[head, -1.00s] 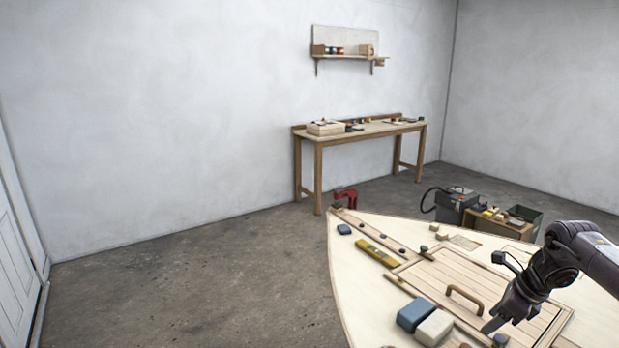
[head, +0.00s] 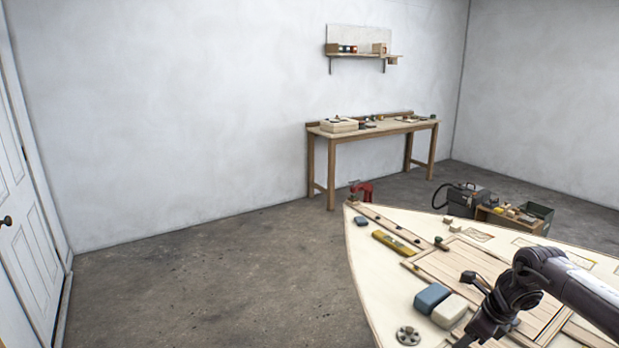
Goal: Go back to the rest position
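My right arm comes in from the right, over the plywood hull panel (head: 376,270). My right gripper (head: 468,340) points down at the bottom edge of the head view, left of the slatted hatch (head: 447,266). Its fingertips are dark and partly cut off by the frame, so their opening does not show. I see nothing held in it. My arm hides part of the hatch. My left gripper is not in view.
On the panel lie a blue block (head: 431,298), a cream block (head: 449,311), a yellow level (head: 394,243) and a round metal fitting (head: 408,336). A red clamp (head: 362,191) grips its tip. A workbench (head: 375,127) stands at the wall. The floor (head: 220,270) at left is clear.

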